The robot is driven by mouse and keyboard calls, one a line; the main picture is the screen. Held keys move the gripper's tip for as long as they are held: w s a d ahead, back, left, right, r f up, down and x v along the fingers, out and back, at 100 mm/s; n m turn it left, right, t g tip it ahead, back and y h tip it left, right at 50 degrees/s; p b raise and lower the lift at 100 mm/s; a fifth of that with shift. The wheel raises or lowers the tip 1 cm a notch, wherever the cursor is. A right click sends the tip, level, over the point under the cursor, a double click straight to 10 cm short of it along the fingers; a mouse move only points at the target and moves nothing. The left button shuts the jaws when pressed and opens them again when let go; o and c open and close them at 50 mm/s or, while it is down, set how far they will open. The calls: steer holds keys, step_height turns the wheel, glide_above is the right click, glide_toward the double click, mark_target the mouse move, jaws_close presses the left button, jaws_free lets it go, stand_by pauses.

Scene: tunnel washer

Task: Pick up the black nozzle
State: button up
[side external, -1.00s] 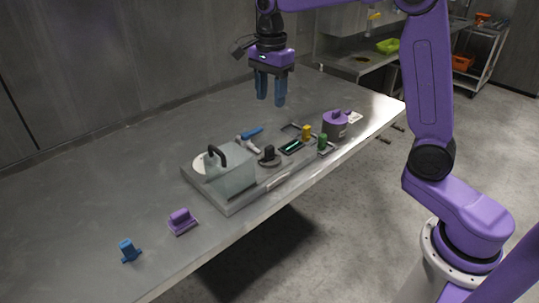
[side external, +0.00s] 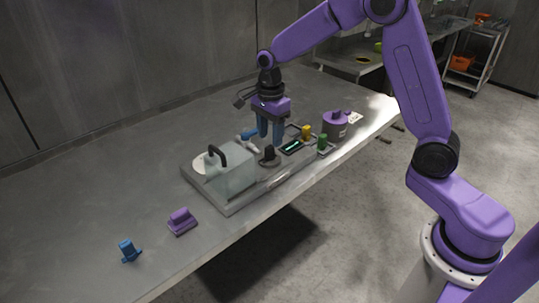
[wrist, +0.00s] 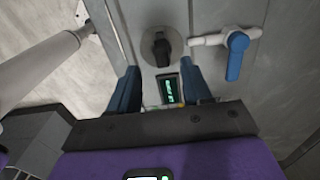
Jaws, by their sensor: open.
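The black nozzle (side external: 269,153) stands upright on a round grey base on the grey board, right of the clear box in the side view. It also shows in the wrist view (wrist: 162,46), ahead of and roughly between the fingers. My gripper (side external: 270,140) is open and empty, with its blue fingers pointing down just above and behind the nozzle. In the wrist view my gripper (wrist: 158,80) has its two fingers spread apart, not touching the nozzle.
A clear box with a black handle (side external: 230,172) stands left of the nozzle. A blue-handled valve (wrist: 237,56) is close by. A green display (side external: 292,147), yellow (side external: 306,132) and green (side external: 322,142) pieces and a purple-topped pot (side external: 335,125) lie to the right. Purple (side external: 181,220) and blue (side external: 129,250) pieces sit front left.

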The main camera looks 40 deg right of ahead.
mark_target(270, 147)
steer(key=shift+w+f, duration=0.15)
steer(key=shift+f, duration=2.5)
jaws_close()
